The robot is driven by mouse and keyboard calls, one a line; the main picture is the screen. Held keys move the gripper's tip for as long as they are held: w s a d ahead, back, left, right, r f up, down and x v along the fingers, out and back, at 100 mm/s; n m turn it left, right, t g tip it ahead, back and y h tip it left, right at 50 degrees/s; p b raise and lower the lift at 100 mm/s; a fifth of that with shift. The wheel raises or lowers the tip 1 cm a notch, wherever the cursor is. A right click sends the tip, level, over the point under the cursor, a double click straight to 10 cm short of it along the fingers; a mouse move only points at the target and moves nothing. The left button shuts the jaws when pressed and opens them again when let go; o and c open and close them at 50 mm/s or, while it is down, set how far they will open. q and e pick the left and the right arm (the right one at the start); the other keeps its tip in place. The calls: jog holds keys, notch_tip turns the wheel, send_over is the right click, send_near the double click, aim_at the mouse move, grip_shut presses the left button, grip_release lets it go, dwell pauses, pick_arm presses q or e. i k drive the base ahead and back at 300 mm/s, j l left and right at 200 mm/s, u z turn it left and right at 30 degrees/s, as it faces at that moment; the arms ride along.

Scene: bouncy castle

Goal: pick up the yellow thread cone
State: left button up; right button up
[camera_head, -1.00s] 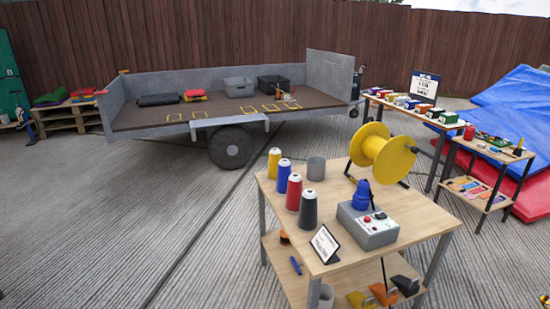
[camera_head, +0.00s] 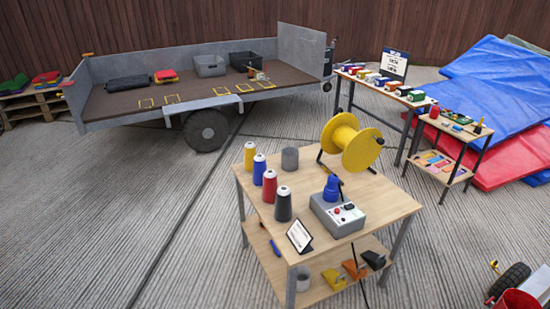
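The yellow thread cone (camera_head: 249,155) stands upright on the wooden table (camera_head: 372,204), near its back left corner. It has a white top. It is the farthest of a row of cones. A blue cone (camera_head: 259,170), a red cone (camera_head: 269,187) and a dark grey cone (camera_head: 283,205) stand nearer in the same row. Neither of my grippers is in view.
A grey cup (camera_head: 290,159), a large yellow spool (camera_head: 350,142) and a grey control box (camera_head: 338,215) with a blue top part share the tabletop. A small sign (camera_head: 299,236) stands at the front edge. A trailer (camera_head: 180,95) stands behind. Open ground lies left of the table.

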aim_at(250, 150)
jog(key=i+j+z, duration=0.5)
jog(key=j, duration=0.25)
jog(key=i+j+z, duration=0.25)
jog(key=j, duration=0.2)
